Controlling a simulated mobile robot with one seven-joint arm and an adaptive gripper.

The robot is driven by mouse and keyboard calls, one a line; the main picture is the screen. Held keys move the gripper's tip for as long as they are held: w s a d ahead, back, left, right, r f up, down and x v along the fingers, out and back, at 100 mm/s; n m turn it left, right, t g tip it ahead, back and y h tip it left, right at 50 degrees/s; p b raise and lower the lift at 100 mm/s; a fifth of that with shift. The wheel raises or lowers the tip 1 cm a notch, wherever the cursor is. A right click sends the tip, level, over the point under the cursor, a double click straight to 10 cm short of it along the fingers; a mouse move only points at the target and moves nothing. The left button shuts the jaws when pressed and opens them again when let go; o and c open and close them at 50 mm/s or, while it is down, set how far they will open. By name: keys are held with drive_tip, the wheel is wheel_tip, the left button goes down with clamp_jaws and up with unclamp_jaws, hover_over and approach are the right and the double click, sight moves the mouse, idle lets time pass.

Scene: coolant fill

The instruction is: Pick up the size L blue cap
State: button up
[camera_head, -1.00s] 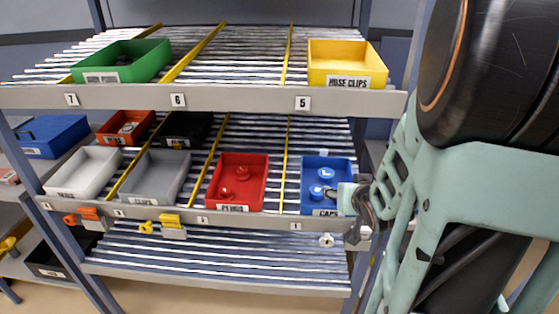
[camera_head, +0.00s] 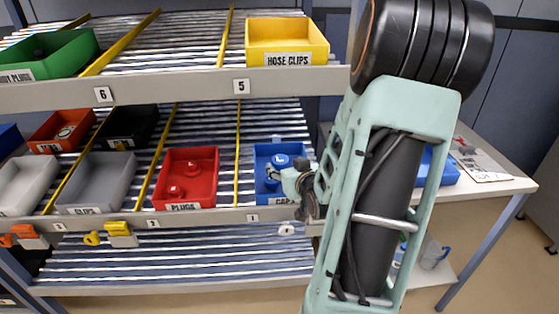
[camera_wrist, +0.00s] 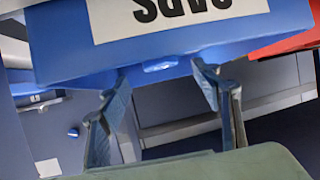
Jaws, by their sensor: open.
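A blue bin (camera_head: 262,153) with a caps label sits at the right end of the middle shelf. In the head view, a round blue cap marked with a white letter, seemingly L (camera_head: 281,160), lies inside it. Another blue cap is partly hidden behind my gripper (camera_head: 274,176), at the bin's front right. In the wrist view, the bin's blue wall (camera_wrist: 60,45) and upside-down label (camera_wrist: 180,15) fill the top. My gripper's open fingers (camera_wrist: 160,85) show below and in front of that wall, with nothing between them. No cap shows in the wrist view.
A red plugs bin (camera_head: 188,160) stands to the left, beyond a yellow divider (camera_head: 238,150). The upper shelf edge (camera_head: 180,88) with a yellow hose clips bin (camera_head: 287,40) is above. A table (camera_head: 480,188) stands at the right.

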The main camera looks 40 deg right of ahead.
sight(281, 161)
drive_tip(key=shift+x, duration=3.5)
drive_tip(key=shift+f, duration=0.1)
drive_tip(key=shift+a, duration=0.1)
drive_tip(key=c, duration=1.1)
drive_tip(key=shift+o, duration=0.2)
